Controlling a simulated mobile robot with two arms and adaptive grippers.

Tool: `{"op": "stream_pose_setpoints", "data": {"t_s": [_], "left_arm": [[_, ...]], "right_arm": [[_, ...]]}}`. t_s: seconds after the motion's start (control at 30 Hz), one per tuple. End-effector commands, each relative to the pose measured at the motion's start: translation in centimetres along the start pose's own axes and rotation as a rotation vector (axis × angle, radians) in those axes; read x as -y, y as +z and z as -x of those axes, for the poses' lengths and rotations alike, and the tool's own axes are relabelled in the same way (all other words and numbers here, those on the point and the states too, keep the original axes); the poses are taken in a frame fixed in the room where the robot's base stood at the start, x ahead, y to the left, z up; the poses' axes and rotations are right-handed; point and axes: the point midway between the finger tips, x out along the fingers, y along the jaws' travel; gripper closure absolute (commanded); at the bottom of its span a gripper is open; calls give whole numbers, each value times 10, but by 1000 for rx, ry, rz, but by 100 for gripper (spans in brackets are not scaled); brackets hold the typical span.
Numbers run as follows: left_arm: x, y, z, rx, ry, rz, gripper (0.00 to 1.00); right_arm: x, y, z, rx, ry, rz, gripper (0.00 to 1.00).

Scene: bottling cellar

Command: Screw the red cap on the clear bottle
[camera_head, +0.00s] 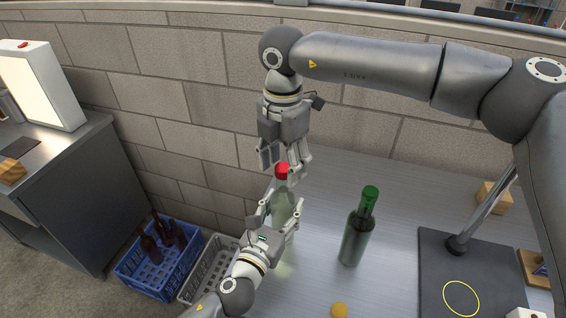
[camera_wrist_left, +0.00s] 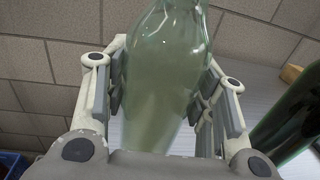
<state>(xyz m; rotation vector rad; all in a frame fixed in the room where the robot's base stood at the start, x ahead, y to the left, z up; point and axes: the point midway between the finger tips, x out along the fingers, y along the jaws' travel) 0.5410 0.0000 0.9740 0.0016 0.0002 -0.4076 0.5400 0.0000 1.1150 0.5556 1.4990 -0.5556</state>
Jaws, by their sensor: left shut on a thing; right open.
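The clear bottle (camera_head: 282,208) stands upright on the metal table (camera_head: 320,290). The red cap (camera_head: 283,171) sits at the top of its neck; how far it is threaded I cannot tell. My left gripper (camera_head: 281,212) is shut around the bottle's body from the front. In the left wrist view the clear bottle (camera_wrist_left: 160,70) is between the two fingers of my left gripper (camera_wrist_left: 160,100). My right gripper (camera_head: 284,168) points down from above, open, with its fingertips on either side of the red cap or just above it.
A green bottle (camera_head: 356,238) with a green cap stands right of the clear bottle. A yellow cap (camera_head: 339,310) lies near the front. A dark mat (camera_head: 440,262) is at right. Blue (camera_head: 150,283) and grey (camera_head: 203,270) crates stand at left. A brick wall (camera_head: 200,90) closes the back.

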Motion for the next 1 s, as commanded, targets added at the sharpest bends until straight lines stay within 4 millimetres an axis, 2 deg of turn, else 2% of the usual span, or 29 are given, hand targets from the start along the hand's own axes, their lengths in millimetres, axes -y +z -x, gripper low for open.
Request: {"op": "stream_pose_setpoints", "data": {"t_s": [0.17, 0.4, 0.53, 0.7, 1.0], "left_arm": [[0, 0, 0, 0, 0, 0, 100], [0, 0, 0, 0, 0, 0, 100], [0, 0, 0, 0, 0, 0, 100], [0, 0, 0, 0, 0, 0, 100], [0, 0, 0, 0, 0, 0, 100]], "right_arm": [[-1, 0, 29, 2, 5, -1, 47], [-1, 0, 80, 2, 4, -1, 47], [-1, 0, 101, 2, 3, -1, 47], [0, 0, 114, 0, 1, 0, 47], [0, 0, 117, 0, 1, 0, 47]]}}
